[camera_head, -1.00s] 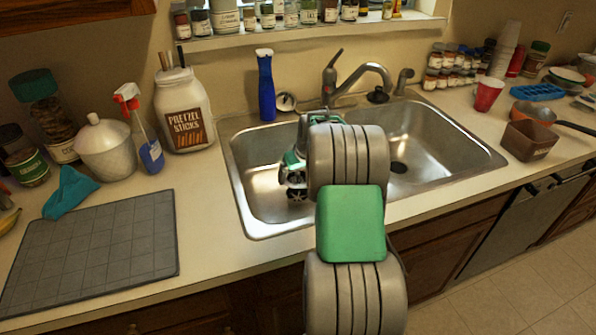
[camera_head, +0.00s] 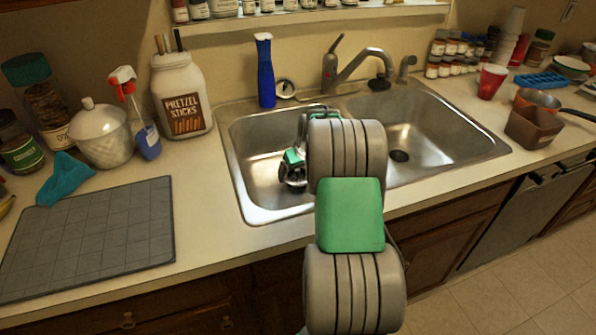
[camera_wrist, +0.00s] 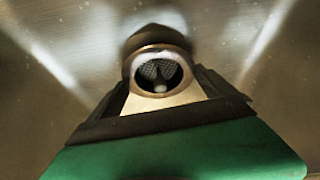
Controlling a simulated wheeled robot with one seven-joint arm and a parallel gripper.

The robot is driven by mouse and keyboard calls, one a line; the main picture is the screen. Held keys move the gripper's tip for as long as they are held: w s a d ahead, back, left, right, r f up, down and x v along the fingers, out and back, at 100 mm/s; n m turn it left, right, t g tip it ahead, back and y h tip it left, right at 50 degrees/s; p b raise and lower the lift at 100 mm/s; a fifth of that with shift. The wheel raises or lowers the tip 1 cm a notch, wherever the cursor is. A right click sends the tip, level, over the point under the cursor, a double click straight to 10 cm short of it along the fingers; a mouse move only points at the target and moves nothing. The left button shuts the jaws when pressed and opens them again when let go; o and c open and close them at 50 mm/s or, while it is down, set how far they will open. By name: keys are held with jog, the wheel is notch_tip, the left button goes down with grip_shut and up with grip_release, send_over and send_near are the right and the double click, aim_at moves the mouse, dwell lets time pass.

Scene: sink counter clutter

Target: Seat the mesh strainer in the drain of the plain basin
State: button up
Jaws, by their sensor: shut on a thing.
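My gripper (camera_head: 293,177) is down inside the left basin (camera_head: 255,195) of the steel sink, partly hidden by my own arm in the head view. In the wrist view my gripper (camera_wrist: 157,88) is shut on the mesh strainer (camera_wrist: 150,70), a small round piece with a copper-coloured rim and grey mesh inside a dark centre. A dark round shape (camera_wrist: 155,36) shows just beyond the strainer, partly covered by it; it looks like the drain. I cannot tell whether the strainer touches it. The left basin's drain is hidden in the head view.
The right basin (camera_head: 440,135) has an open dark drain (camera_head: 399,156). The faucet (camera_head: 365,60) and a blue bottle (camera_head: 265,72) stand behind the sink. A grey mat (camera_head: 90,240) lies left, a brown container (camera_head: 532,127) right. The left basin's visible floor is clear.

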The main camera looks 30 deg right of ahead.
jog(key=shift+f+b, duration=0.4)
jog(key=shift+f, duration=0.2)
jog(key=o, duration=1)
jog(key=v, duration=0.7)
jog(key=shift+s+r, duration=0.2)
jog(key=shift+r, duration=0.15)
